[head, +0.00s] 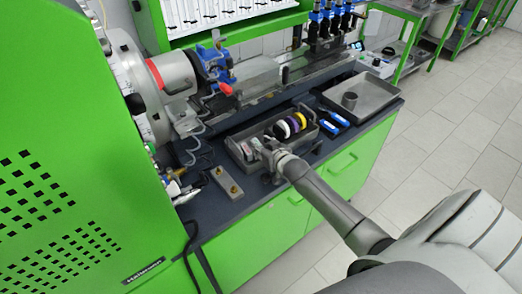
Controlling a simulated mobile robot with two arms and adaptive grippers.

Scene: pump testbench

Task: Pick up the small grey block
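A small grey block (226,181) with brass-coloured pieces on top lies on the dark bench top, left of the grey tray. My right arm reaches in from the lower right. My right gripper (268,164) is at the near edge of the tray (262,130), to the right of the grey block and apart from it. Its fingers are small and partly hidden, so I cannot tell whether they are open or hold anything. My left gripper is not in view.
The tray holds several coloured rings (291,125) and small parts. Blue-handled tools (333,123) lie right of it, near another tray (375,98) with a grey cup (349,100). The green machine housing (60,150) stands left.

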